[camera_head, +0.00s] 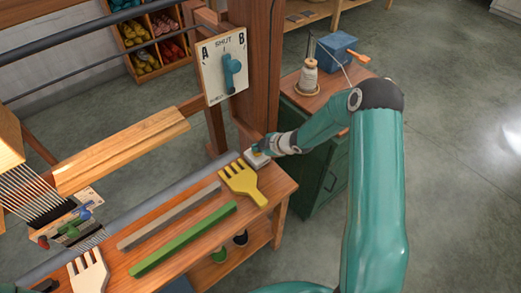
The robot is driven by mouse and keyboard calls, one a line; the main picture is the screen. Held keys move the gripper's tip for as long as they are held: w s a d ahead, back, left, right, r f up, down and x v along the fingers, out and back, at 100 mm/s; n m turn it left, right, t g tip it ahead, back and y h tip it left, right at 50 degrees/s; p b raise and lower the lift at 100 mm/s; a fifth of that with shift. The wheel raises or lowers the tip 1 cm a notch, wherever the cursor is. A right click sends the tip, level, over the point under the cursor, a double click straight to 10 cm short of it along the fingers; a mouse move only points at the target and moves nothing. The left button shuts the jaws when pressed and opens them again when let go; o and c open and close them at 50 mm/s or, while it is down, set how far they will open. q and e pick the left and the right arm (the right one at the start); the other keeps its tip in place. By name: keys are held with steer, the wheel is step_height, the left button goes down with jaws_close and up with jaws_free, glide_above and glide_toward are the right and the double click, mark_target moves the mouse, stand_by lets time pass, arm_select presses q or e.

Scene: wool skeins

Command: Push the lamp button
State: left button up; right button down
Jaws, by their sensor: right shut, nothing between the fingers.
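A small pale box (257,161), which looks like the lamp button's housing, sits at the far right corner of the wooden bench, beside the post. My right gripper (259,150) is shut and empty, its tips right at the top of this box. The gripper hides the top of the box, so I cannot tell whether the tips touch a button or whether it is pressed.
A yellow comb (241,182), a green bar (184,239) and a grey bar (168,216) lie on the bench (277,192). A lever plate (213,80) hangs on the post (257,70). A green cabinet (322,173) bearing a bobbin (308,78) stands behind.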

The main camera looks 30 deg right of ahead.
steer(key=shift+f, duration=0.3)
steer(key=shift+r, duration=0.15)
stand_by(0.4)
steer(key=shift+r+p, duration=0.3)
steer(key=shift+r, duration=0.2)
step_height(320, 180, up, 6)
steer(key=p, duration=0.5)
steer(key=shift+s, duration=0.1)
stand_by(0.4)
